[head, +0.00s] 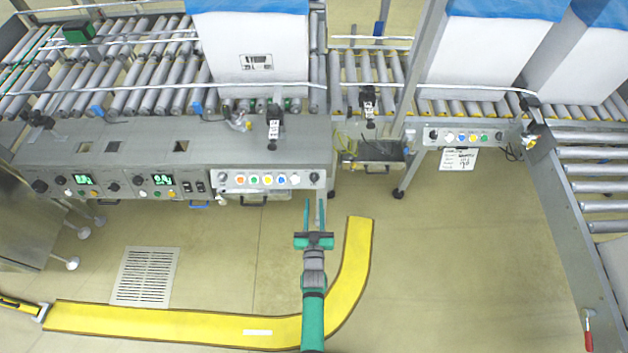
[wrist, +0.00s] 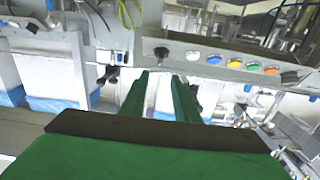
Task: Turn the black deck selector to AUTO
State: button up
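A grey control panel (head: 268,180) on the front of the conveyor housing has a row of coloured buttons with a black knob at each end. The right-end black knob (head: 314,177) lies just beyond my fingertips; it also shows in the wrist view (wrist: 161,52). The left-end black knob (head: 222,180) is farther off and also shows in the wrist view (wrist: 290,76). I cannot read labels, so which is the deck selector and where it points cannot be told. My gripper (head: 314,201) is open and empty, its fingers apart, in front of the right-end knob and not visibly touching it.
A second button panel (head: 465,137) with black knobs is to the right, above a paper note (head: 458,160). Green displays (head: 163,180) and small knobs are to the left. White boxes with blue liners (head: 250,50) stand on the rollers.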

aim_at(314, 177)
jog(key=w, duration=1)
jog(key=shift+w, duration=0.4)
jog(key=c, duration=0.7)
